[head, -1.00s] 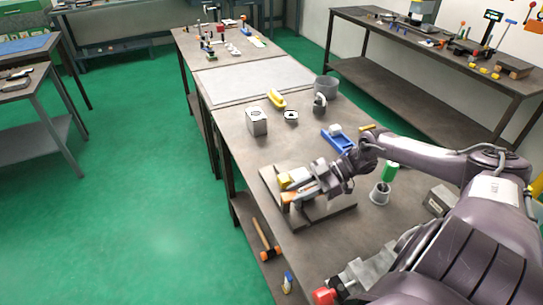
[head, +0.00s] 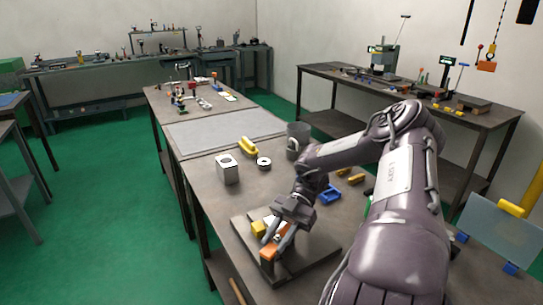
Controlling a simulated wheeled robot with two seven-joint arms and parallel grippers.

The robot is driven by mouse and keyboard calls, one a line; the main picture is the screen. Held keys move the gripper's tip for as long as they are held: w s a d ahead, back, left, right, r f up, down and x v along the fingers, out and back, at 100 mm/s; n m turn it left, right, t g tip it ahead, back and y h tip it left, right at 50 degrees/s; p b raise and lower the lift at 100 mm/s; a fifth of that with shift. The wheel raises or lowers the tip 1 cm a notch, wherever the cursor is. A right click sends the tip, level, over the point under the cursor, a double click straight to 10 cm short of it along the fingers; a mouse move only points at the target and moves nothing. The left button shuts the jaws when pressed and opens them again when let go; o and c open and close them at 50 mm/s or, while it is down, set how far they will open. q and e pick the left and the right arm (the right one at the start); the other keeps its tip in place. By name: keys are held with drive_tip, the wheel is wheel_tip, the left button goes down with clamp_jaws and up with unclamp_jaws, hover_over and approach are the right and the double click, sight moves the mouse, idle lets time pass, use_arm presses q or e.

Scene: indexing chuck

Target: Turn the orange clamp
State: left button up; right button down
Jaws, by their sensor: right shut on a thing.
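The orange clamp (head: 268,253) sits on a dark square base plate (head: 246,249) on the near bench, beside a yellow block (head: 258,228). My right gripper (head: 272,239) reaches down over the plate from the right, its two grey fingers at the clamp, and it is shut on the clamp. The fingers and wrist hide part of the clamp. My left gripper is not in view.
On the bench behind stand a grey block with a hole (head: 228,169), a metal ring (head: 264,163), a yellow piece (head: 248,146) and a grey cup (head: 298,136). A blue holder (head: 330,195) lies right of my wrist. The light panel (head: 222,130) farther back is clear.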

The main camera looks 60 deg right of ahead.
drive_tip(key=shift+r, duration=0.1)
idle(0.3)
drive_tip(key=c, duration=1.1)
unclamp_jaws()
drive_tip(key=shift+d, duration=0.25)
drive_tip(key=b+v, duration=0.3)
drive_tip(key=v, duration=0.4)
drive_tip(key=shift+d+r, duration=0.1)
drive_tip(key=shift+d, duration=0.1)
drive_tip(key=shift+a, duration=0.1)
